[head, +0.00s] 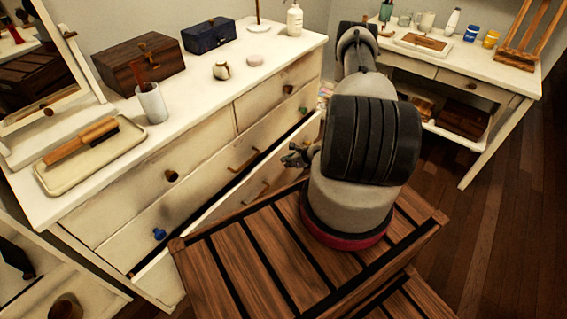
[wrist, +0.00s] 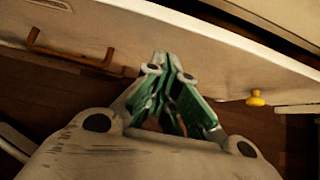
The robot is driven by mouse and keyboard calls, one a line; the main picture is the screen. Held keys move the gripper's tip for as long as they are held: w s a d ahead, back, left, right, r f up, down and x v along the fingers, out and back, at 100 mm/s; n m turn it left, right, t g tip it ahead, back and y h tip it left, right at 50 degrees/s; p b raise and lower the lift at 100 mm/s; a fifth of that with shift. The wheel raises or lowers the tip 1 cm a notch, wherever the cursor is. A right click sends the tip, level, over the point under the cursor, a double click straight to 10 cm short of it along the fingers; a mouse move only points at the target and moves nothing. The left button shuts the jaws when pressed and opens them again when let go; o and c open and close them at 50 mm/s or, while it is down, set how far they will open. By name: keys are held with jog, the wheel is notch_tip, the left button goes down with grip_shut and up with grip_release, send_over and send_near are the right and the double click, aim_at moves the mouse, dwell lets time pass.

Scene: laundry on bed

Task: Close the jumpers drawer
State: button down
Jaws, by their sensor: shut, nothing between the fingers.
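The white dresser (head: 205,125) stands at left in the head view. One of its lower drawers (head: 222,207) is pulled out, with a dark gap behind its front; I cannot read a label naming it as the jumpers drawer. My gripper (head: 293,157) is shut and empty, in front of the right part of this drawer. In the wrist view my gripper (wrist: 163,65) points at a pale drawer front (wrist: 215,55), between a brown bar handle (wrist: 65,55) and a yellow knob (wrist: 255,98). I cannot tell whether the fingertips touch the front.
A slatted wooden chest or bench (head: 245,268) lies in front of the dresser, below my arm. A white desk (head: 460,75) with jars and an easel stands at the right. The dresser top holds boxes, a tray (head: 95,160) and a cup. Dark floor at right is clear.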

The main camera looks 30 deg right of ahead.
aim_at(269, 157)
jog(key=s+r, duration=0.6)
jog(key=s, duration=0.3)
jog(key=shift+w+a+f, duration=0.7)
jog(key=shift+w+f, duration=0.4)
jog(key=shift+w, duration=0.75)
jog(key=shift+w+a+f, duration=0.65)
jog(key=shift+w+f, duration=0.45)
jog(key=shift+w, duration=0.8)
jog(key=shift+w+a+f, duration=0.7)
jog(key=shift+w+f, duration=0.4)
jog(key=shift+w, duration=0.75)
jog(key=w, duration=0.1)
jog(key=w+a, duration=0.1)
jog(key=w, duration=0.2)
jog(key=shift+w+a, duration=0.1)
jog(key=shift+a, duration=0.2)
jog(key=shift+w+d+r, duration=0.1)
jog(key=shift+t, duration=0.3)
